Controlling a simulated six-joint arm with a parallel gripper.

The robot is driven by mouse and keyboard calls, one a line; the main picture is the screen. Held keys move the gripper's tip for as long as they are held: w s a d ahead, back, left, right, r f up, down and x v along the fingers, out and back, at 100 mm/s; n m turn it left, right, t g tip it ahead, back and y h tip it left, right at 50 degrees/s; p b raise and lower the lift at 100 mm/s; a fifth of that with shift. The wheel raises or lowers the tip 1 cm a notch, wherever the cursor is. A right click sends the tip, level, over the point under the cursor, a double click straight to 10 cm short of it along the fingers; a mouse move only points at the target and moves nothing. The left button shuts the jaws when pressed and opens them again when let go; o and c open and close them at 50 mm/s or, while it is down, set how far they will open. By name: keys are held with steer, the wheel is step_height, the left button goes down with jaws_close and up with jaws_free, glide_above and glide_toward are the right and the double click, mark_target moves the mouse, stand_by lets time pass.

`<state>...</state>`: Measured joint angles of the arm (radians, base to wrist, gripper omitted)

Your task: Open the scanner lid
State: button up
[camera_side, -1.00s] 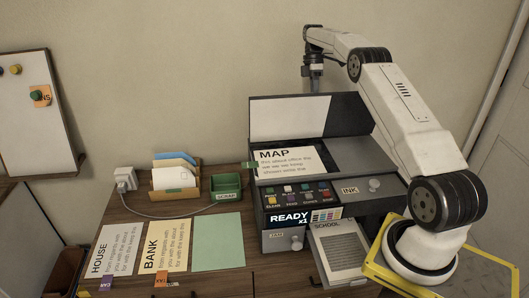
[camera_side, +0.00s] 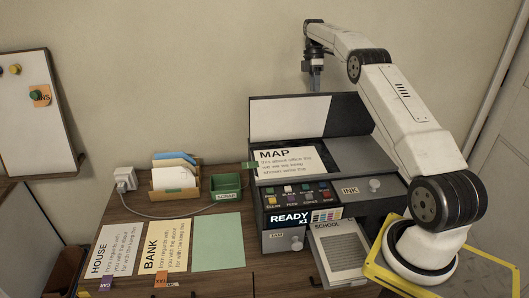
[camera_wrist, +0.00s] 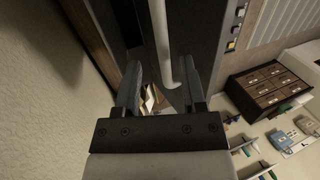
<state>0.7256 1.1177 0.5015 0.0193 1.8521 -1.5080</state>
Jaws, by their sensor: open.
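The scanner lid (camera_side: 290,117) stands raised at the back of the scanner (camera_side: 352,190), its white underside facing the front. A page headed MAP (camera_side: 287,160) lies on the scanner bed in front of it. My gripper (camera_side: 316,86) points down just above and behind the lid's top edge in the side view; its exact gap to the lid is hard to judge. In the wrist view, my gripper (camera_wrist: 161,78) has its two fingers apart, with a pale bar (camera_wrist: 159,40) seen between and beyond them. I see nothing held.
The front of the scanner has buttons and a READY display (camera_side: 290,218). An open drawer holds a SCHOOL page (camera_side: 340,250). To the left are a card holder (camera_side: 174,183), a green SCRAP tray (camera_side: 227,186) and several sheets. The wall is close behind.

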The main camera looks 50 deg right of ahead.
steer(key=shift+s+a+r, duration=0.5)
steer(key=shift+s+r, duration=0.2)
steer(key=shift+r, duration=0.5)
steer(key=shift+s+a+r, duration=0.5)
steer(key=shift+s+r, duration=0.25)
steer(key=shift+r, duration=0.45)
steer(key=shift+s+a+r, duration=0.5)
steer(key=shift+s+r, duration=0.2)
steer(key=shift+r, duration=0.5)
steer(key=s+a+r, duration=0.3)
steer(key=s+a, duration=0.2)
steer(key=s, duration=0.2)
steer(key=shift+r, duration=0.35)
steer(key=shift+s, duration=0.1)
steer(key=w+a+f+m+t+h, duration=0.1)
steer(key=w+a+f+m, duration=0.1)
steer(key=a+f, duration=0.45)
steer(key=w+a+f+m+t+h, duration=0.15)
steer(key=a+f, duration=0.25)
steer(key=a, duration=0.5)
steer(key=s+a+f+m+t, duration=0.1)
steer(key=s+a+f+m, duration=0.1)
steer(key=s+a+f, duration=0.2)
steer(key=s+a+f+m+t, duration=0.1)
steer(key=s+a+f+m, duration=0.2)
steer(key=a, duration=0.8)
steer(key=shift+s+f+t, duration=0.35)
steer(key=shift+s+f, duration=0.05)
steer(key=shift+f, duration=0.5)
